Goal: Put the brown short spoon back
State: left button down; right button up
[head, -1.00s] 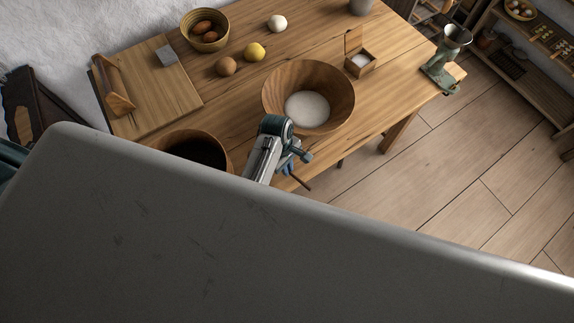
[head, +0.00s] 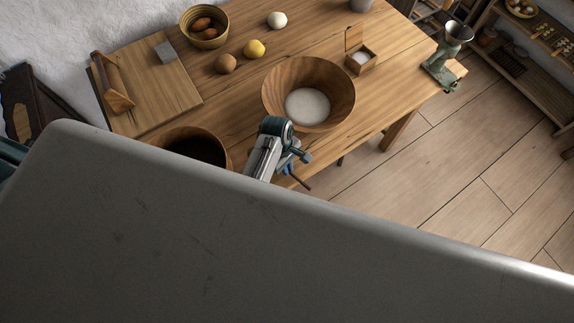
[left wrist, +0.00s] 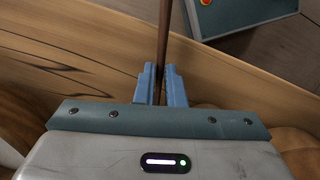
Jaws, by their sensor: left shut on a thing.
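The brown short spoon (head: 302,183) shows in the head view as a thin dark stick just past the table's front edge, at my left gripper (head: 290,166). In the left wrist view, the blue fingers of my left gripper (left wrist: 163,88) are shut on its brown handle (left wrist: 163,38). The handle runs up out of the picture, so the spoon's far end is out of view there. My right gripper is in neither view.
A wooden bowl of white powder (head: 345,93) stands just beyond my left gripper. A dark-filled wooden bowl (head: 225,150) is left of it.

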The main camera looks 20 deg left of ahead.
pick_arm(q)
jog(key=shift+f, duration=0.2)
jog(key=c, duration=1.4)
grip_release()
jog(key=shift+c, duration=0.2)
notch_tip(320, 180, up, 11)
jog(key=w+a+b, duration=0.1)
jog(key=a+b, duration=0.1)
jog(key=shift+f+b, duration=0.15)
jog(key=shift+b, duration=0.15)
